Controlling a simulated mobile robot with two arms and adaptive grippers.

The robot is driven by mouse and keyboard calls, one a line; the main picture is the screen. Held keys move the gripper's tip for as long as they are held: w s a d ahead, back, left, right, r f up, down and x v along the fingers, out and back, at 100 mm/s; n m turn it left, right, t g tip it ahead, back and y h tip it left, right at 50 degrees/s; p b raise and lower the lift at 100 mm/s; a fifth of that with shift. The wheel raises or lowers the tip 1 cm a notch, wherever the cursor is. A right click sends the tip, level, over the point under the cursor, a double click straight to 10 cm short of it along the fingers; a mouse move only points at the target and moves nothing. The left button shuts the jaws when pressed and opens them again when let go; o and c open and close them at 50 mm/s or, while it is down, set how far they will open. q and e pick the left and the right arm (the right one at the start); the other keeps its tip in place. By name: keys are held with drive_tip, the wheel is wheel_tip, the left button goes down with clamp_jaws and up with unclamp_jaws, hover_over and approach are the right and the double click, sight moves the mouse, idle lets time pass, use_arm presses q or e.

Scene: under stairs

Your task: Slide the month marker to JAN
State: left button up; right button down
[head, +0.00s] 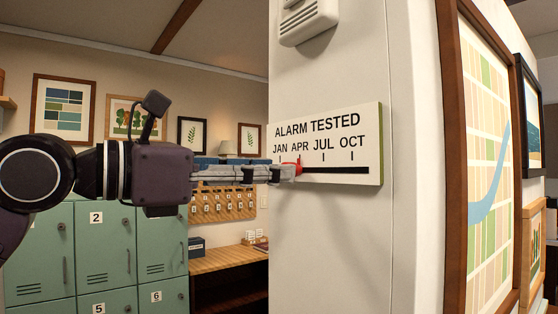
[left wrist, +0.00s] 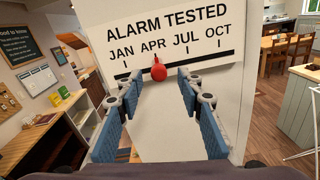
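The white month board (head: 368,157) reads "ALARM TESTED" above JAN, APR, JUL and OCT, with a dark slot below; the left wrist view also shows it (left wrist: 210,30). The red month marker (left wrist: 159,73) sits in the slot, its pointer at the APR tick. In the head view the marker (head: 298,165) is partly hidden by my left gripper (head: 290,172). In the left wrist view, my left gripper (left wrist: 158,88) is open, its blue-padded fingers apart on either side of the marker. I cannot tell whether either touches it. My right gripper is not in view.
The board is on a white pillar (head: 330,250) with an alarm box (head: 308,20) above it. Green lockers (head: 100,245) stand at the left, beside a wooden desk (head: 228,257). A large framed picture (head: 485,150) hangs at the right.

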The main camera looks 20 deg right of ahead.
use_arm(q)
drive_tip(key=shift+p+x, duration=0.4)
drive_tip(key=shift+x, duration=1.1)
drive_tip(key=shift+w+a, duration=0.1)
drive_tip(key=shift+w, duration=0.05)
clamp_jaws()
